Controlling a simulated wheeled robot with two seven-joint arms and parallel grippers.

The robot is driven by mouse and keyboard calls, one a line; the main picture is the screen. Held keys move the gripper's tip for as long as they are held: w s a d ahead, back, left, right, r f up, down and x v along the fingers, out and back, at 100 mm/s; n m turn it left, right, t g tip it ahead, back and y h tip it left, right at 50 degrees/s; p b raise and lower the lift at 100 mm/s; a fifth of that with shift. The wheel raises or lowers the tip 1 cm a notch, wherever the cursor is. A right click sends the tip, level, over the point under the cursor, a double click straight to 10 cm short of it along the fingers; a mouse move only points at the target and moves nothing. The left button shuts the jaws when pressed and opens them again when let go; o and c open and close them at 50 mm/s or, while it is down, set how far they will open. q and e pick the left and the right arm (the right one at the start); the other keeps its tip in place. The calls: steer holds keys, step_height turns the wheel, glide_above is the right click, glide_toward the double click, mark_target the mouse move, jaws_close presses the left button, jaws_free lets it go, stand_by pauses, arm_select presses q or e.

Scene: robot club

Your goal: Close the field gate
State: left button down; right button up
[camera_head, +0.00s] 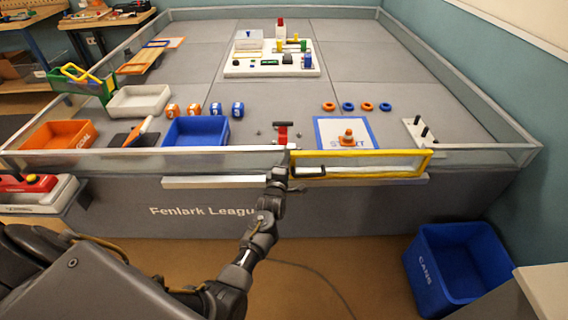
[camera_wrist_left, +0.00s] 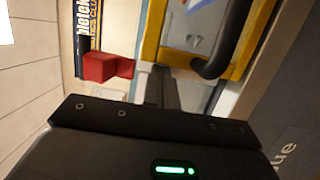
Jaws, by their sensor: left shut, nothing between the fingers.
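The field gate (camera_head: 375,153), a yellow frame around a clear panel, stands in the front wall, roughly in line with the rail. I cannot tell whether it is fully flush. Its dark handle (camera_head: 310,171) is near its left end. A red latch-like part (camera_head: 283,131) is just inside the wall, left of the gate. My left gripper (camera_head: 278,168) is shut and empty at the gate's left edge. In the left wrist view its fingers (camera_wrist_left: 162,88) are close to the yellow frame (camera_wrist_left: 153,32), between the red part (camera_wrist_left: 106,67) and the black handle (camera_wrist_left: 230,40). Contact is unclear.
Inside the field, a blue bin (camera_head: 168,143), a blue-edged mat (camera_head: 322,124) with an orange cone (camera_head: 348,137) and several rings lie near the front wall. A white ledge (camera_head: 215,182) runs below the gate. A blue CANS bin (camera_head: 423,275) stands on the floor at right.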

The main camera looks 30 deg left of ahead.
arm_select(q)
steer(key=s+a, duration=0.3)
steer(key=shift+a+p, duration=0.15)
steer(key=shift+p, duration=0.2)
steer(key=v, duration=0.9)
steer(key=shift+w, duration=0.1)
